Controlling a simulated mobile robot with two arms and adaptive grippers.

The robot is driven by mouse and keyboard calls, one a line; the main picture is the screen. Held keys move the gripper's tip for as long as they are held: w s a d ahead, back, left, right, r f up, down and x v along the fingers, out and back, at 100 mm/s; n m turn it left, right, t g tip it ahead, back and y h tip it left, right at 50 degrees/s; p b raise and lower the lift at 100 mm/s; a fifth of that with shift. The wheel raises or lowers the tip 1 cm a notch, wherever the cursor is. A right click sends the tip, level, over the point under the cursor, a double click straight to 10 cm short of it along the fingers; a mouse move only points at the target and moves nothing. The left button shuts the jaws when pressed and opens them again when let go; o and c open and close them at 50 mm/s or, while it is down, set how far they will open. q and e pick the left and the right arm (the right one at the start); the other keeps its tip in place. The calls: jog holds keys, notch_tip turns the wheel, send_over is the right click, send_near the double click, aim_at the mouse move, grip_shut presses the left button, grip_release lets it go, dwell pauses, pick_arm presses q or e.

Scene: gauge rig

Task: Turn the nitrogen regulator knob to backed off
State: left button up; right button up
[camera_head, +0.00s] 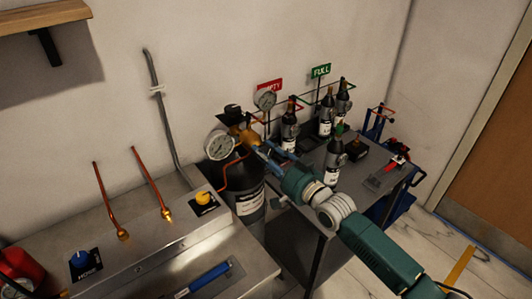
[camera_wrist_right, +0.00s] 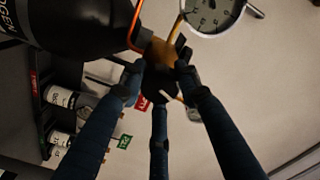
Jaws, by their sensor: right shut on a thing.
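The brass nitrogen regulator (camera_head: 240,134) sits on top of a black cylinder (camera_head: 247,203). In the wrist view the cylinder (camera_wrist_right: 75,25) shows part of its name, ending in "OGEN". The regulator's dark knob (camera_wrist_right: 158,82) shows in the wrist view between the fingertips. In the head view my gripper hides it. My right gripper (camera_head: 262,155) reaches the regulator from the lower right. In the wrist view its fingers (camera_wrist_right: 158,75) are closed around the knob. The knob's markings are not readable. My left gripper is not in view.
A copper tube (camera_head: 225,184) curves beside the cylinder. A cart (camera_head: 375,185) with several small bottles stands to the right. A steel bench (camera_head: 150,262) with a yellow knob (camera_head: 203,198) is left.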

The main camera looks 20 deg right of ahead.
jog(key=shift+s+f+n, duration=0.1)
jog(key=shift+f+n, duration=0.05)
jog(key=shift+n, duration=0.95)
jog(key=shift+f+n, duration=0.15)
jog(key=shift+n, duration=0.95)
jog(key=o, duration=1)
jog(key=shift+c, duration=0.2)
jog(key=shift+o, duration=1.1)
jog(key=shift+r, duration=0.1)
jog(key=v, duration=1.2)
